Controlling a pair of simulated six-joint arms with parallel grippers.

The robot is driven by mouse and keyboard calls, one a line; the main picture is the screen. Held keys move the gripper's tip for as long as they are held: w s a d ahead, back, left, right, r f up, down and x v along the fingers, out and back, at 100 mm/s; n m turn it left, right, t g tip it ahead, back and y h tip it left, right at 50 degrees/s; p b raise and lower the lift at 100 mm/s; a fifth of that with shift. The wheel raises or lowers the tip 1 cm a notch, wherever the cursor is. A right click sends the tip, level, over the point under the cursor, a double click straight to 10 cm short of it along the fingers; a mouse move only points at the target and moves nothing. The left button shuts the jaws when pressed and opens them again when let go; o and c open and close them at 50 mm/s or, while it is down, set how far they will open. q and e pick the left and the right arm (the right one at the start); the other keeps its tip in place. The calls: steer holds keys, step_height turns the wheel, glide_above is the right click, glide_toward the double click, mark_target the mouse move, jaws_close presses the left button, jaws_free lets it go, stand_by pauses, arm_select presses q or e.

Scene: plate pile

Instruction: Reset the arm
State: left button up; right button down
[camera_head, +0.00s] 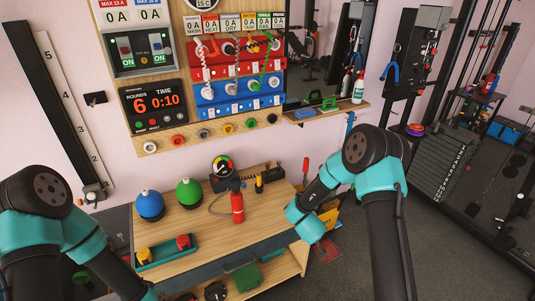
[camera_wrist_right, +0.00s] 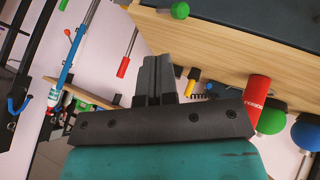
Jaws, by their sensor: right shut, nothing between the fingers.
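My right gripper (camera_wrist_right: 157,62) shows in the right wrist view with its two dark fingers together and nothing between them. It is in the air, with the wooden table beyond it in that view. In the head view my right arm bends at a black joint and its teal forearm reaches toward the table's right side. Its gripper cannot be made out there. My left arm is at the lower left of the head view and runs down past the bottom edge. My left gripper is out of view.
The wooden table (camera_head: 200,222) holds a blue ball (camera_head: 150,205), a green ball (camera_head: 189,192), a red cylinder (camera_head: 237,205) and a green tray (camera_head: 165,254). A wall panel (camera_head: 150,147) with plugs and switches stands behind. Open floor (camera_head: 440,240) lies at right.

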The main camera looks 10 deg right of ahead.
steer(key=s+a+f+m+g+y, duration=0.1)
steer(key=s+a+m+g+y, duration=0.1)
steer(key=s, duration=0.6)
steer(key=s+a+f+m+g+y, duration=0.2)
steer(key=s+a, duration=0.1)
steer(key=s, duration=0.6)
steer(key=s+a+f+m+g+y, duration=0.2)
steer(key=s+a+y, duration=0.1)
steer(key=s, duration=0.5)
steer(key=shift+s+f+g, duration=0.2)
steer(key=shift+s+g, duration=0.1)
steer(key=shift+s, duration=0.1)
steer(key=c, duration=1.8)
jaws_free()
steer(key=shift+a, duration=0.1)
steer(key=shift+c, duration=0.2)
